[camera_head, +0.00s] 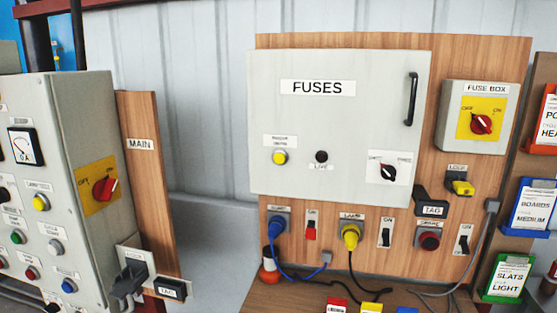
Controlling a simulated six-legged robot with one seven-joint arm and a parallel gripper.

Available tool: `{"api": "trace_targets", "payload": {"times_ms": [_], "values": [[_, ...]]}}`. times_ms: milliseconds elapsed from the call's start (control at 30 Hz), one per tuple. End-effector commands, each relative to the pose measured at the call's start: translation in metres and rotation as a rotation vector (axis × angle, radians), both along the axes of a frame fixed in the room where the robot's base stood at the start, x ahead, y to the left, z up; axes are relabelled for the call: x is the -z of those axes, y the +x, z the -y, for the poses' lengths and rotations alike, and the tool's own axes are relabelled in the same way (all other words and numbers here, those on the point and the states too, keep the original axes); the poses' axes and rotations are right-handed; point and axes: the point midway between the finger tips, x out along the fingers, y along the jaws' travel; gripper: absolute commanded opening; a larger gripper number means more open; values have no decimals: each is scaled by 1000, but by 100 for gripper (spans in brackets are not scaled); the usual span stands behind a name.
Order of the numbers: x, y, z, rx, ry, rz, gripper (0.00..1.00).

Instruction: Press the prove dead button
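A round yellow button (280,157) sits at the lower left of the grey panel door marked FUSES (340,120). The small label (280,141) above it is blurred and looks like it reads PROVE DEAD. Right of the button is a black round fitting marked LIVE (321,156). Further right is a black rotary switch (389,172) on a white plate. The door looks shut, with a black handle (412,99) on its right side. Nothing covers the yellow button. My gripper is not in view.
A grey control cabinet (85,130) stands at the left with several buttons and a red rotary switch. A fuse box (474,115) is right of the door. Plugs, cables and switches line the board below. Coloured card holders (530,205) stand at the right edge.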

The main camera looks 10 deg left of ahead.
Motion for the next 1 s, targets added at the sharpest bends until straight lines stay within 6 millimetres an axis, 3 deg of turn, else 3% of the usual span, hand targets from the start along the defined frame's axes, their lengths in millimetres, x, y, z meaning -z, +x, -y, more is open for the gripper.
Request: {"api": "trace_targets", "payload": {"times_ms": [33,133,1000], "values": [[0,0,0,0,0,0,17],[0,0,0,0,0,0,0],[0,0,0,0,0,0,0]]}}
